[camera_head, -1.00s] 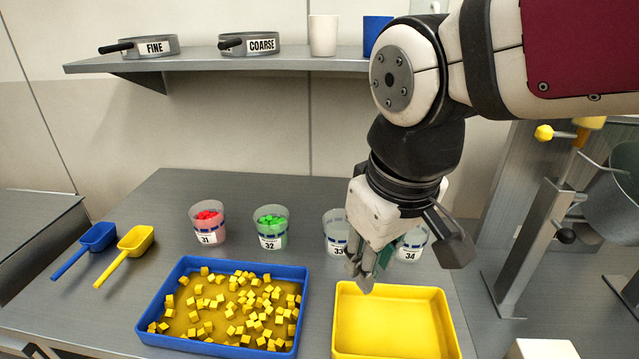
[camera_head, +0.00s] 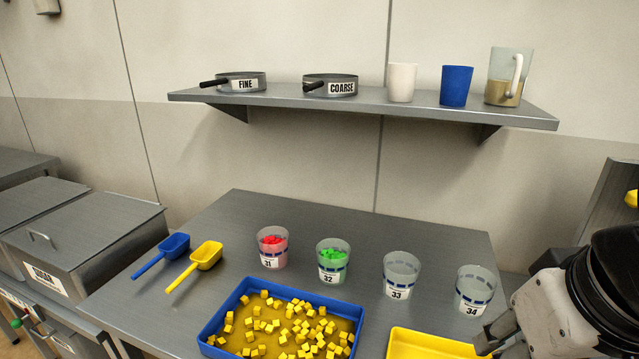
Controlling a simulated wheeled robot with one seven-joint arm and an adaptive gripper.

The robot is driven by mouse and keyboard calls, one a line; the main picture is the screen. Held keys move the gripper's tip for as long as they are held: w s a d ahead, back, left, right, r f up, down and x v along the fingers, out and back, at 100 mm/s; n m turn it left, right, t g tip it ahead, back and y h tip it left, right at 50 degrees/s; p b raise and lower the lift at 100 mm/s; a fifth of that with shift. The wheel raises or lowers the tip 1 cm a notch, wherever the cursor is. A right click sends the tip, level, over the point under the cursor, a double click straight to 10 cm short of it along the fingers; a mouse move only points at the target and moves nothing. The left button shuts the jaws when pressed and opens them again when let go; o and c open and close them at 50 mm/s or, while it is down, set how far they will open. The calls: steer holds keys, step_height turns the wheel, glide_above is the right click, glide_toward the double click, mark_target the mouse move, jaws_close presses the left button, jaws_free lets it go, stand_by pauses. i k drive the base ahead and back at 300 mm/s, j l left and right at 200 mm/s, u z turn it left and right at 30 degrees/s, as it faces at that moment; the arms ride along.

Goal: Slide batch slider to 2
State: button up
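I cannot make out a batch slider in this view. A metal bin (camera_head: 85,236) with a partly readable label stands at the left. Below it, at the lower left edge, are small red and green parts (camera_head: 16,322) on its front, too small to tell what they are. My gripper (camera_head: 490,340) is at the lower right, beside the yellow tray and far from the bin. Its fingers are small, dark and partly cut off by the frame edge, so I cannot tell whether they are open or shut.
The steel table holds a blue tray (camera_head: 213,326) of yellow cubes, a yellow tray (camera_head: 425,343), two scoops (camera_head: 207,254) and cups 31 to 34 (camera_head: 401,270). A wall shelf (camera_head: 290,99) carries sieves, two cups and a jug (camera_head: 507,77).

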mark_target(18, 322)
steer(key=u, duration=1.8)
steer(key=i+j+z, duration=0.15)
steer(key=i+j, duration=0.3)
steer(key=i+j+z, duration=0.15)
steer(key=i+j, duration=0.3)
steer(key=i+j+z, duration=0.2)
steer(key=i+j, duration=0.3)
steer(key=i+j+z, duration=0.15)
steer(key=i+j, duration=0.25)
steer(key=j, duration=0.25)
